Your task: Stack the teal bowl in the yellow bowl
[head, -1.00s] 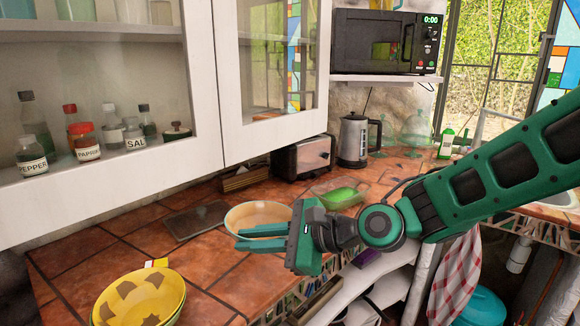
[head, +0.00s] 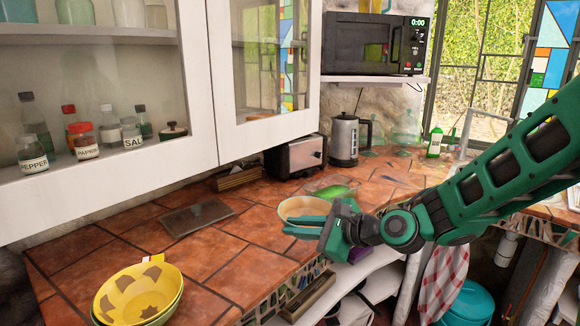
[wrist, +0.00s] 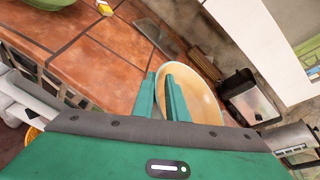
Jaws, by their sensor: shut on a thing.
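A bowl with a cream-orange inside (head: 300,205) is at my gripper (head: 284,226), near the counter's front edge. No teal shows on its inside, and its outside is mostly hidden. My gripper is shut on this bowl's near rim. The wrist view also shows the bowl (wrist: 200,92) tilted in the picture, with the two green fingers (wrist: 161,77) at its rim. A yellow bowl (head: 130,300) with brown patches stands at the counter's near left. A green band shows under its rim; I cannot tell whether that is its outside or another bowl.
A dark flat board (head: 197,216) lies mid-counter. A toaster (head: 296,157), a kettle (head: 345,140) and a green dish (head: 333,190) stand behind the held bowl. A wall cabinet (head: 120,195) hangs over the left side. Bare tiles lie between board and yellow bowl.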

